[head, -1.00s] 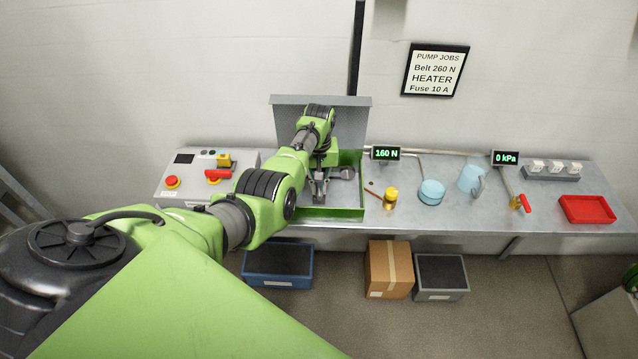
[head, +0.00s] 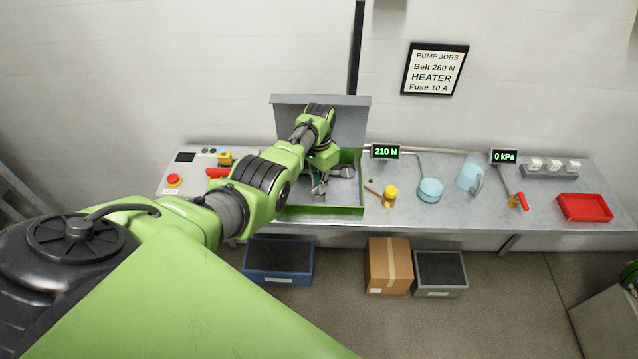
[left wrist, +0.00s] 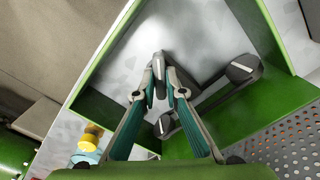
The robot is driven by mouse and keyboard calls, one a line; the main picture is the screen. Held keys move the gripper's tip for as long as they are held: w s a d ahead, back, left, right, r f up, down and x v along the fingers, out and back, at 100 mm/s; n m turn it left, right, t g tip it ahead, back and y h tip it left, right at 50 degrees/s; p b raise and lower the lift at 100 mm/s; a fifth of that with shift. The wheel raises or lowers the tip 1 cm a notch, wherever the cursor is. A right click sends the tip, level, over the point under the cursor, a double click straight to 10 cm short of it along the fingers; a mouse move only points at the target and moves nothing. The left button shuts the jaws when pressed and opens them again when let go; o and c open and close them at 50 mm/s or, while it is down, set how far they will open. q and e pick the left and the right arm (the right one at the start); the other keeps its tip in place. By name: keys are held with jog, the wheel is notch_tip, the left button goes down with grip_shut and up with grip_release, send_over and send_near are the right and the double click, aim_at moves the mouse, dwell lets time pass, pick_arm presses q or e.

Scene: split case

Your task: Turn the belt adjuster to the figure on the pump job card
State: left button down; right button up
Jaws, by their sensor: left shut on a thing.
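The pump job card (head: 435,69) on the back wall reads "Belt 260 N", "HEATER" and "Fuse 10 A". My left gripper (head: 320,186) reaches down into the case. In the left wrist view my left gripper (left wrist: 160,88) is shut on the dark belt adjuster (left wrist: 158,64), which is mostly hidden between the fingertips. My right gripper is not in view.
A dark arm with round ends (left wrist: 232,82) lies beside the fingers inside the case. A control box (head: 188,180) with a red button stands left. A yellow-capped item (head: 390,196), blue vessels (head: 431,191), a 0 kPa display (head: 504,157) and a red tray (head: 585,207) are right.

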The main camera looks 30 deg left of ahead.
pick_arm(q)
jog(key=shift+w+r+m, duration=0.1)
jog(key=shift+m, duration=0.4)
jog(key=c, duration=2.1)
grip_release()
notch_tip(320, 180, up, 12)
